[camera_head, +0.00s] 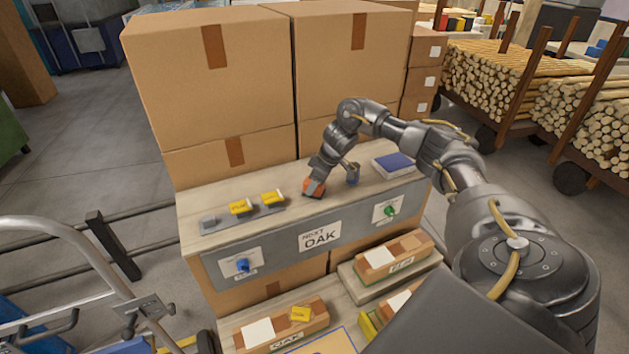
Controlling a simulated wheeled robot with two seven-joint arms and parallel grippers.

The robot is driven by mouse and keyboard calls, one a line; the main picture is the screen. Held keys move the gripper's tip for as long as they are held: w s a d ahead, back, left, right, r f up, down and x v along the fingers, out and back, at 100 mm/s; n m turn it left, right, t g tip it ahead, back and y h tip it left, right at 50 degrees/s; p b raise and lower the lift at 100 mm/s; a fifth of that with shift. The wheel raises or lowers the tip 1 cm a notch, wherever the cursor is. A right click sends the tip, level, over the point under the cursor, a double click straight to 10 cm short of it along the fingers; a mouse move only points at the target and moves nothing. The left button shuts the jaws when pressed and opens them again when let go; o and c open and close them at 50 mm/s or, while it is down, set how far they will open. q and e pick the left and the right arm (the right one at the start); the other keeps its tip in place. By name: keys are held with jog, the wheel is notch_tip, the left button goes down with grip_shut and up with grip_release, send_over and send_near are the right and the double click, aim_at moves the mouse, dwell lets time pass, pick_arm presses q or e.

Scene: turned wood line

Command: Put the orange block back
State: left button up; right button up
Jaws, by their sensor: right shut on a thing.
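The orange block (313,188) is at the tips of my right gripper (317,178), at the front part of the wooden shelf top (290,226). My right gripper is shut on it and points down. Whether the block touches the shelf cannot be told. To its left, two yellow blocks (240,206) (271,197) sit on small grey holders. A grey holder (208,222) at the far left end carries no block. My left gripper is not in view.
Large cartons (210,85) rise behind the shelf. Labelled wooden boxes (393,257) sit below.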

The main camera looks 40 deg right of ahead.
jog(key=shift+f, duration=0.2)
jog(key=shift+f, duration=0.1)
jog(key=o, duration=0.9)
jog(key=b+v, duration=0.2)
jog(key=v, duration=0.3)
jog(key=shift+d, duration=0.1)
jog(key=p+v, duration=0.1)
jog(key=v, duration=0.6)
